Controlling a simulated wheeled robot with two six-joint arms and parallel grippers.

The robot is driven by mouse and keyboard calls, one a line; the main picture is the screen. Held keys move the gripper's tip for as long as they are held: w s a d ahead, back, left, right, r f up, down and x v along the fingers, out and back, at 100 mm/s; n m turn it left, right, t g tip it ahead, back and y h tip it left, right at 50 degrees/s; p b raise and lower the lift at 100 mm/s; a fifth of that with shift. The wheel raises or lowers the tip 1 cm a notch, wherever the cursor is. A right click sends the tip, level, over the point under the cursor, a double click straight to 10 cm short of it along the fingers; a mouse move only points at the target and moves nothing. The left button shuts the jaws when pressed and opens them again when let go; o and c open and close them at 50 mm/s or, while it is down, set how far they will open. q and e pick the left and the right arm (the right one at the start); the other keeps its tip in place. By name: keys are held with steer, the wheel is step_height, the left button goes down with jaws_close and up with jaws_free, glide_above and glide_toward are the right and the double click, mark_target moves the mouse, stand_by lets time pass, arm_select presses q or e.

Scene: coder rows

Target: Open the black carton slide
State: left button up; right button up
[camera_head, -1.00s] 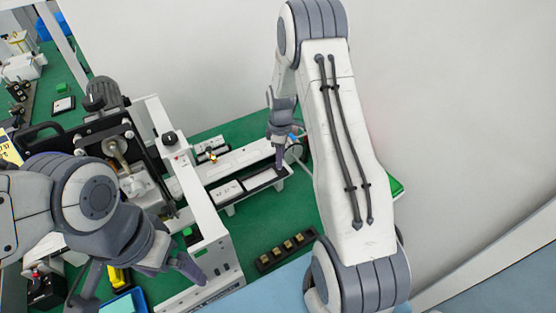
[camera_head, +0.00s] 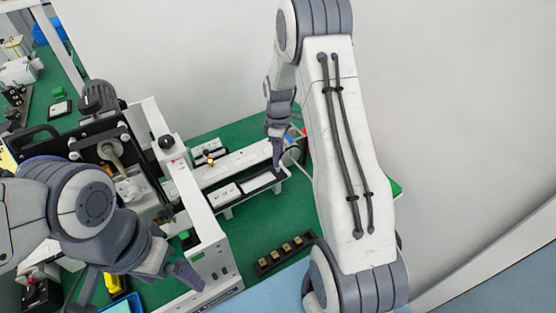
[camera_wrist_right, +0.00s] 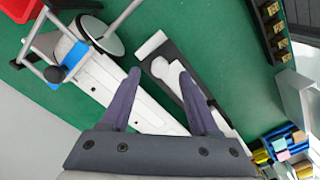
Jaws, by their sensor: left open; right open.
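The black carton slide, a long narrow black channel (camera_head: 262,183) with white parts in it, lies on the green bench beside a white rail. It also shows in the right wrist view (camera_wrist_right: 174,52). My left gripper (camera_head: 138,284) is open and empty, at lower left in front of the machine, away from the slide.
A white and black machine (camera_head: 205,235) stands left of the slide. A black strip with brass pieces (camera_head: 285,252) lies in front. A round disc on a stand (camera_wrist_right: 97,32) is near my right gripper. Green bench is clear between slide and strip.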

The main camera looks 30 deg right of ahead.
step_height(320, 180, up, 7)
steer(key=b, duration=0.1)
steer(key=shift+r, duration=0.2)
steer(key=shift+a+f, duration=0.1)
stand_by(0.4)
